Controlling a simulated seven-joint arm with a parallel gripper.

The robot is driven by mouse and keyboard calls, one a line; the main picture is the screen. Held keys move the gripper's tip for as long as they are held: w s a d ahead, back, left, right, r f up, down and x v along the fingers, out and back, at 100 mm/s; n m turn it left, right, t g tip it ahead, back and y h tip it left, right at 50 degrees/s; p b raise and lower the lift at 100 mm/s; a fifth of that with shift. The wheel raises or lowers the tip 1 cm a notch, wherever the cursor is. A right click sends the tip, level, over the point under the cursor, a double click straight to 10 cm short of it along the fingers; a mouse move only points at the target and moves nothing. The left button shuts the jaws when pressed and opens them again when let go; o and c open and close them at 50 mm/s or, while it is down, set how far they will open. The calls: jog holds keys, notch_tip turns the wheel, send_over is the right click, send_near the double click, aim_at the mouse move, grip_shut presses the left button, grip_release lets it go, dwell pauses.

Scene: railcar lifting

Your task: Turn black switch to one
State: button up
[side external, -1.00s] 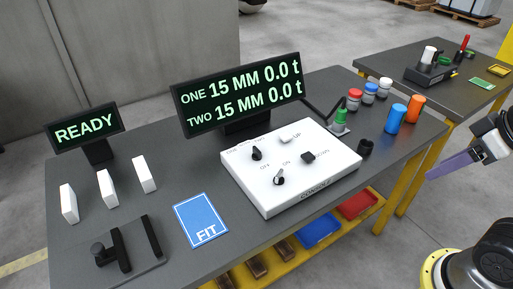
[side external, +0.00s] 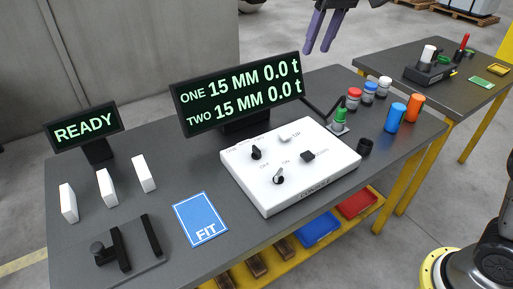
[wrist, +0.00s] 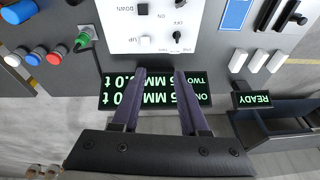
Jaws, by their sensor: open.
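The upper switch (side external: 256,153) stands near the display, under small lettering I cannot read. The lower switch (side external: 279,177) stands by the ON and OFF labels. In the wrist view, seen upside down, the upper switch (wrist: 176,36) is just beyond my fingertips. My gripper (side external: 316,50) is open and empty, high above and behind the display; its two purple fingers also show in the wrist view (wrist: 160,72). It touches nothing.
The display (side external: 240,95) reads 15 MM and 0.0 t for ONE and TWO, and stands behind the console. A white UP button (side external: 285,137) and a black DOWN button (side external: 307,156) sit on the console. A READY sign (side external: 84,128) stands left; jars and cylinders stand right.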

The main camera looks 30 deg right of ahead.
jog(key=w+a+f+g, duration=0.2)
jog(key=w+a+f, duration=0.3)
jog(key=w+f, duration=0.55)
jog(key=n+g, duration=0.1)
send_near(256, 147)
notch_tip(256, 147, down, 10)
jog(key=shift+a+f, duration=0.1)
jog(key=shift+a, duration=0.05)
grip_shut()
